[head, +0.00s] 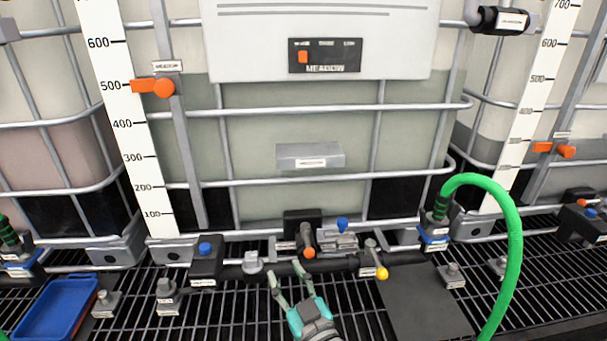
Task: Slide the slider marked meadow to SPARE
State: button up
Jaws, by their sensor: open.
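The slider marked MEADOW is a dark panel (325,67) on the white board of the middle tote. Its orange knob (303,57) sits at the left end, under the leftmost of several small position labels. Those labels are too small to read surely, so I cannot tell which one says SPARE. My gripper (286,274), with teal and grey-green fingers, is open and empty. It is low in the picture, near the pipe and valves, far below the slider and apart from it.
The tote's metal cage bars (290,110) cross below the white board (420,40). An orange gauge pointer (152,86) is at left. Valves with an orange knob (309,253) and yellow knob (382,273) stand near my gripper. A green hose (512,240) arches at right.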

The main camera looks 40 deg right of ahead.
jog(key=w+d+r+m+h, duration=0.1)
jog(key=w+d+r+h, duration=0.2)
jog(key=r, duration=0.5)
jog(key=w+d+r+m+h, duration=0.1)
jog(key=w+d+r, duration=0.25)
jog(key=r, duration=0.45)
jog(key=m+h, duration=0.4)
send_near(303, 59)
jog(key=x, duration=0.9)
jog(key=shift+r, duration=0.1)
grip_shut()
